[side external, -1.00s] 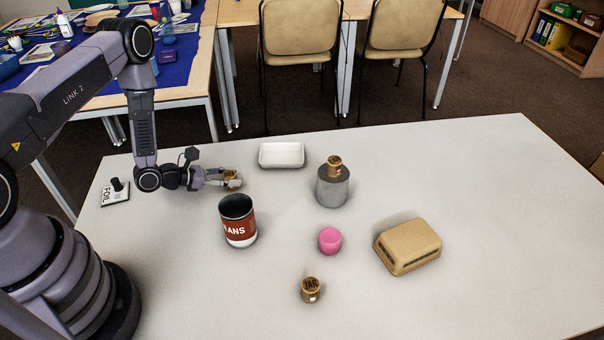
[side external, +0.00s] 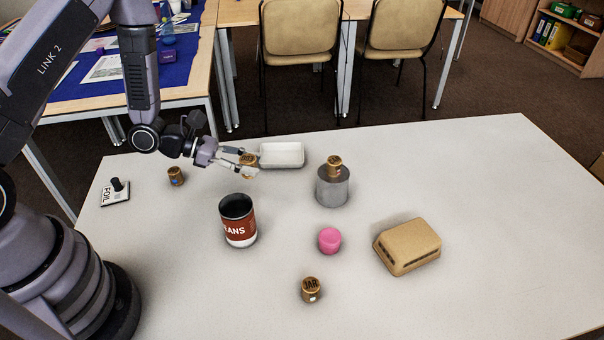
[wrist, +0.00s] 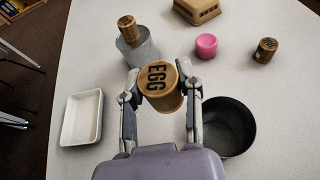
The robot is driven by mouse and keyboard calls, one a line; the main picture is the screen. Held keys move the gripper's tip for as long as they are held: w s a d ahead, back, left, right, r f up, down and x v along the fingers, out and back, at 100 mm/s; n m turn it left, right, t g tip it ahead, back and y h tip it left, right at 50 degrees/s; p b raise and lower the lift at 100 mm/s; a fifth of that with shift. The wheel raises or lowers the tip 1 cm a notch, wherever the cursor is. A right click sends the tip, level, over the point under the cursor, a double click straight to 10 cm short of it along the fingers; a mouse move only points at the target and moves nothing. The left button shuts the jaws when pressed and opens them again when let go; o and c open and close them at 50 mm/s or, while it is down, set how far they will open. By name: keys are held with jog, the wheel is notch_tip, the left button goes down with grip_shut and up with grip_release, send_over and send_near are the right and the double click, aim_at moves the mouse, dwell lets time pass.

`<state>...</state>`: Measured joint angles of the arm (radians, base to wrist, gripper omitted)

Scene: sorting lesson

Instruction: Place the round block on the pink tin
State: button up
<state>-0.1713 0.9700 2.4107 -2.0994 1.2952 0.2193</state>
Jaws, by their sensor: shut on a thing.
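My gripper (side external: 245,166) is shut on a round wooden block (side external: 248,160) and holds it above the table, in front of the white tray in the side view. In the wrist view my gripper (wrist: 160,100) has a finger on each side of this block (wrist: 160,88), whose top reads EGG. The pink tin (side external: 330,240), small and rounded, stands upright on the table, apart from my gripper and to its right. Its top is bare. It also shows in the wrist view (wrist: 206,45), beyond the held block.
A bean can (side external: 239,228) stands open near my gripper. A white tray (side external: 282,164) lies behind. A grey cylinder (side external: 332,190) carries a small wooden block (side external: 334,161). A JAR block (side external: 311,290), tan box (side external: 408,252), another block (side external: 176,176) and FOIL piece (side external: 115,197) also stand around.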

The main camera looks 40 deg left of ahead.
jog(key=s+d+r+m+g+h, duration=0.25)
jog(key=s+d+m+g, duration=0.3)
jog(key=s+d, duration=0.4)
send_over(331, 236)
jog(key=shift+g, duration=0.25)
jog(key=f, duration=0.5)
jog(key=s+f, duration=0.1)
jog(key=f, duration=0.1)
jog(key=shift+a+f, duration=0.3)
jog(key=shift+f, duration=0.05)
jog(key=shift+w+d+f, duration=0.25)
jog(key=shift+w+f, duration=0.2)
jog(key=shift+f, duration=1.7)
jog(key=o, duration=0.9)
jog(key=shift+f, duration=0.1)
jog(key=shift+c, duration=0.2)
